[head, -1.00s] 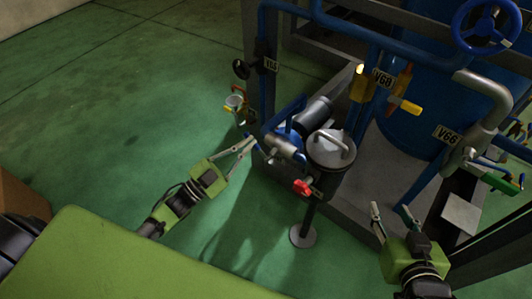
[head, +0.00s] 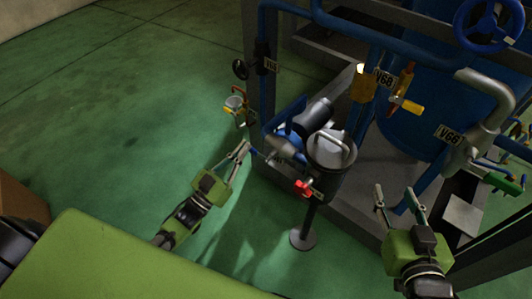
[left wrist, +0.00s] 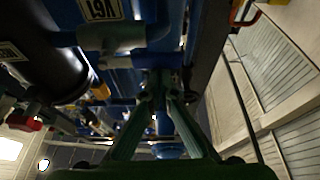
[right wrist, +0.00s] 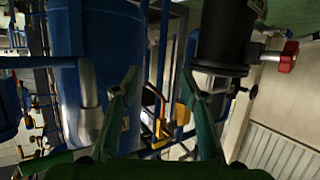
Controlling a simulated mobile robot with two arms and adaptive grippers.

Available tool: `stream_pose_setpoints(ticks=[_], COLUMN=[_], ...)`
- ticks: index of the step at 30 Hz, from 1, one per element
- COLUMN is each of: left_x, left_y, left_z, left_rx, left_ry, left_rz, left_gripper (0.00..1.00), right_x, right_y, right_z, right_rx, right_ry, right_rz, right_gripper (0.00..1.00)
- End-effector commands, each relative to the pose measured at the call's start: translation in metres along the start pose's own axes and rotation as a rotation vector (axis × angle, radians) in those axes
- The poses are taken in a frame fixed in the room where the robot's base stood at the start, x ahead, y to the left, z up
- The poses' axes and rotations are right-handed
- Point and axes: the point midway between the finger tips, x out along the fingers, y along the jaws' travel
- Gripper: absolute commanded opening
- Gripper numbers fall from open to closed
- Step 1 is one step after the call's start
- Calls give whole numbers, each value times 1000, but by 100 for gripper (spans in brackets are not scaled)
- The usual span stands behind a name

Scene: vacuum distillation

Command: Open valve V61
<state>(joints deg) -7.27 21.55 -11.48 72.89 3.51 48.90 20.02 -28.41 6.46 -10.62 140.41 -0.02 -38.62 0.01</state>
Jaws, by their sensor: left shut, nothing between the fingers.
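A tag reading V61 (left wrist: 102,10) shows at the top of the left wrist view, beside a grey valve body (left wrist: 110,37). In the head view, a small blue lever (head: 254,152) sticks out left of the pump assembly; its tag is not readable there. My left gripper (head: 243,147) is shut and empty, with its fingertips close to this lever. I cannot tell whether they touch it. It also shows in the left wrist view (left wrist: 160,95), its tips below the valve body. My right gripper (head: 395,190) is open and empty, in front of the skid at the right.
A silver-lidded canister (head: 331,150) with a red-handled valve (head: 303,187) stands right of my left gripper. A yellow-handled valve (head: 406,105) and tag V66 (head: 447,134) are further right. A small orange-rimmed fitting (head: 235,103) is behind. Green floor (head: 120,130) at left is clear.

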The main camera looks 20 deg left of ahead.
Motion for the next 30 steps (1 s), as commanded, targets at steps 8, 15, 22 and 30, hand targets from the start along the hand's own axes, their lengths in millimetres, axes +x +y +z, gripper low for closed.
stream_pose_setpoints(ticks=[8, 15, 22, 30], left_x=[-2, -2, 3, 14], left_y=[1, 1, 1, 1], left_z=[4, 4, -2, -17], left_rx=[-8, -7, -7, -6], left_ry=[-9, -11, -10, -3], left_rz=[-3, -3, -2, -2], left_gripper=[0, 0, 0, 0], right_x=[0, 0, -6, -31], right_y=[0, 0, 3, 10], right_z=[0, 0, 24, 80], right_rx=[0, 1, 1, 2], right_ry=[1, 1, -114, -385], right_rz=[-1, -1, 5, 22], right_gripper=[40, 40, 40, 40])
